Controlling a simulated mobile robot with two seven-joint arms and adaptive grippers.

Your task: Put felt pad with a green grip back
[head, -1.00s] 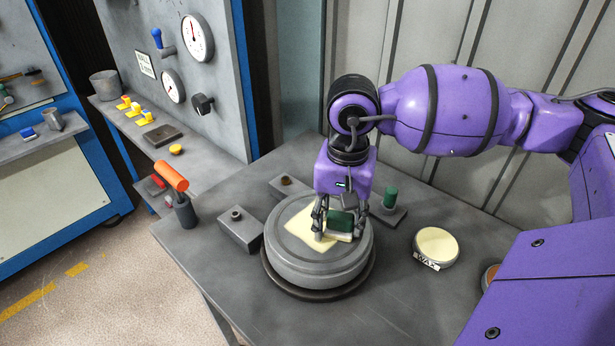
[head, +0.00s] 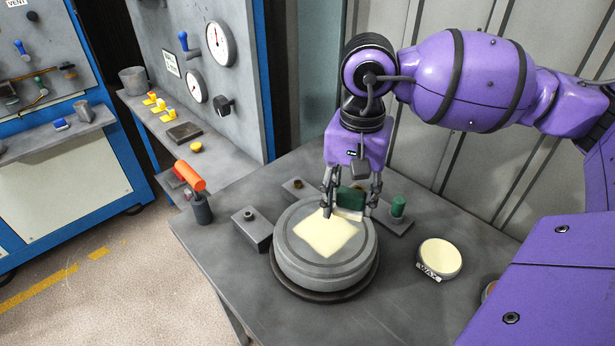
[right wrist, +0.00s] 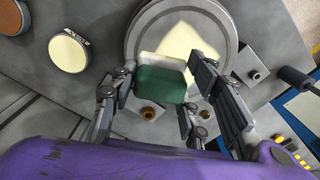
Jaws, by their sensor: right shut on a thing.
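The felt pad with a green grip (head: 350,198) is a pale block with a dark green top. My right gripper (head: 348,208) is shut on it, one finger on each side, pointing down over the far edge of the round grey drum (head: 290,258). In the right wrist view, the green grip (right wrist: 160,85) sits between the fingers, with the pale felt (right wrist: 168,64) beyond it. A pale yellow square patch (head: 325,234) lies on the drum's top, mostly uncovered. Whether the pad touches the drum is hard to tell. My left gripper is out of view.
A small plate with a green cylinder (head: 398,206) stands right of the drum. A flat plate with a brown knob (head: 297,184) lies behind it. The round wax tin (head: 440,257) is at right, a grey block (head: 251,230) at left.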

